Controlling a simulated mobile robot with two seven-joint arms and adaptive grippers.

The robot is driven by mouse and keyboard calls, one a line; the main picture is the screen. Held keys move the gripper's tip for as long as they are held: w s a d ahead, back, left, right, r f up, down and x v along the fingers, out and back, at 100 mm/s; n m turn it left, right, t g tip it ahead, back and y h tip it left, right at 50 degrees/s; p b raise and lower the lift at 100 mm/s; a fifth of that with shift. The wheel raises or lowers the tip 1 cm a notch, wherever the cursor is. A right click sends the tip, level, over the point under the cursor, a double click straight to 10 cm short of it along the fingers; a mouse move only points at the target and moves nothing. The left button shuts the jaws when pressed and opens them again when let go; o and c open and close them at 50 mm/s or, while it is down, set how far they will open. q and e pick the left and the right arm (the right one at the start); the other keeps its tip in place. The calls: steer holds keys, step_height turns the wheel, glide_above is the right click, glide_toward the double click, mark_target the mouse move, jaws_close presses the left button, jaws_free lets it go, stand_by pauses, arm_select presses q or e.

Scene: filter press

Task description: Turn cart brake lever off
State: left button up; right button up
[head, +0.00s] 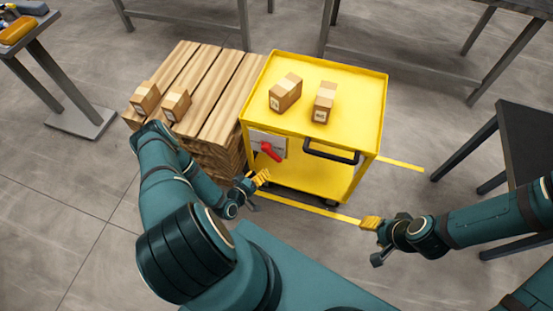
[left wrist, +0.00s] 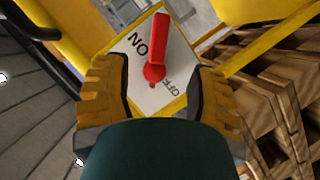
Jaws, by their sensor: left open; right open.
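The yellow cart (head: 345,90) stands in the middle of the head view. A red brake lever (head: 271,152) sits on a pale plate on its near side and slants down to the right there. In the left wrist view, the lever (left wrist: 158,45) points up the picture from its round hub. The plate (left wrist: 150,100) reads ON left of the lever and OFF below right of the hub. My left gripper (head: 260,179) is open just in front of the plate, with the lever beyond and between its fingers, apparently untouched. My right gripper (head: 371,222) is open and empty, right of the cart's near corner.
Two cardboard boxes (head: 285,92) lie on the cart top. A black handle (head: 331,153) is right of the lever. A wooden pallet stack (head: 205,90) with two boxes stands close on the left. A dark table (head: 525,140) is at right. Floor between is clear.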

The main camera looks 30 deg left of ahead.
mark_target(274, 159)
arm_select(q)
steer(key=b+x, duration=0.2)
steer(key=x, duration=0.9)
steer(key=shift+w, duration=0.2)
jaws_close()
